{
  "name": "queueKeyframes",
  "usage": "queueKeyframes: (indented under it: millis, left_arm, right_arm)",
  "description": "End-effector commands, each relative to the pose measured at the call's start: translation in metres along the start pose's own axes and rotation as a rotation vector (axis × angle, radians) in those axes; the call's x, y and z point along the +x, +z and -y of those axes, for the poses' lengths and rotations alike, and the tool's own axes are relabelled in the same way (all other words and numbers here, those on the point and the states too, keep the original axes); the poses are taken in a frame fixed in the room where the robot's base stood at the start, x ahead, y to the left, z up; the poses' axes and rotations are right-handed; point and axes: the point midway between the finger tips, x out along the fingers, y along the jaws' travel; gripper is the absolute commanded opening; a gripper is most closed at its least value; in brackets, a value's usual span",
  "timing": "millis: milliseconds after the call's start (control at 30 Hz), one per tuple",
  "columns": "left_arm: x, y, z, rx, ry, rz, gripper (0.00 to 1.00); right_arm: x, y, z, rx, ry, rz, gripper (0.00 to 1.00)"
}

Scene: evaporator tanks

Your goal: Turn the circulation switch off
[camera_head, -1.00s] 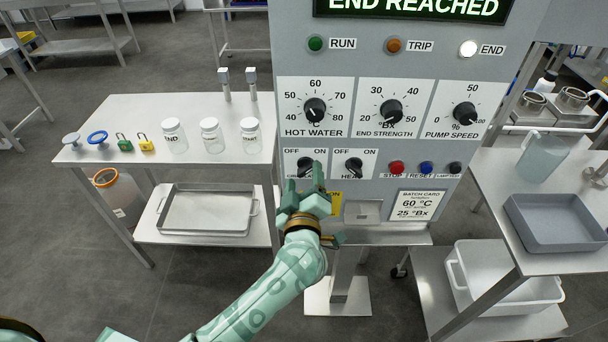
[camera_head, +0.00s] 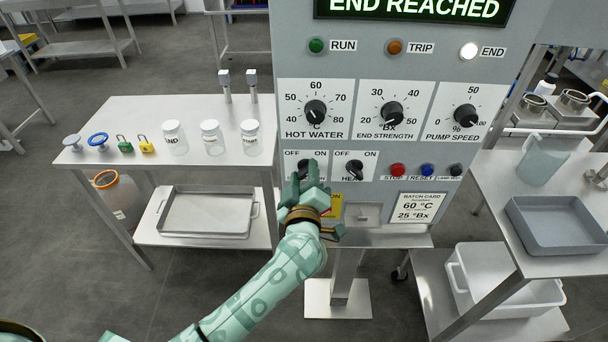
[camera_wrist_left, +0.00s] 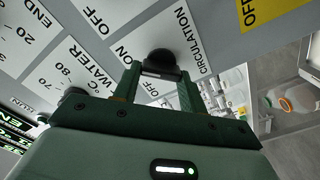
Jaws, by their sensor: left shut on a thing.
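The circulation switch is a black rotary knob (camera_wrist_left: 160,62) on a white plate marked OFF, ON and CIRCULATION. In the head view the knob (camera_head: 305,167) shows just above my left gripper, on the left of two such switches. My left gripper (camera_head: 304,182) reaches up to it from below and covers the lower part of its plate. In the left wrist view the two green fingers (camera_wrist_left: 160,78) are shut on the knob, one on each side. Which way the knob points is hard to tell. My right gripper is not in view.
The HEAT switch (camera_head: 354,170) is close on the right. STOP (camera_head: 396,170) and RESET (camera_head: 427,170) buttons are further right. Dials sit above, under a display (camera_head: 412,8) reading END REACHED. A lit END lamp (camera_head: 468,50) glows white. A small shelf (camera_head: 385,238) juts out below.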

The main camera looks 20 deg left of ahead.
Motion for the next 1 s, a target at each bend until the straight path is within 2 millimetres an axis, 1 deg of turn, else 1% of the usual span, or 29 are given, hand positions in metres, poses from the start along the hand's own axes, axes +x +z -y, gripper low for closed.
queueKeyframes:
  millis: [267,600,1000]
  left_arm:
    - [-0.001,0.0,0.0,-0.151,0.0,0.002,0.19]
    - [-0.001,0.001,0.003,-0.465,-0.003,0.002,0.19]
    - [-0.001,0.004,0.006,-0.846,-0.004,0.002,0.19]
  right_arm:
    - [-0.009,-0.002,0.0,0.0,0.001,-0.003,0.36]
    - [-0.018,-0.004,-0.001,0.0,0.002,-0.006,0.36]
    - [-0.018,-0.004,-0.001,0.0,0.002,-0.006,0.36]
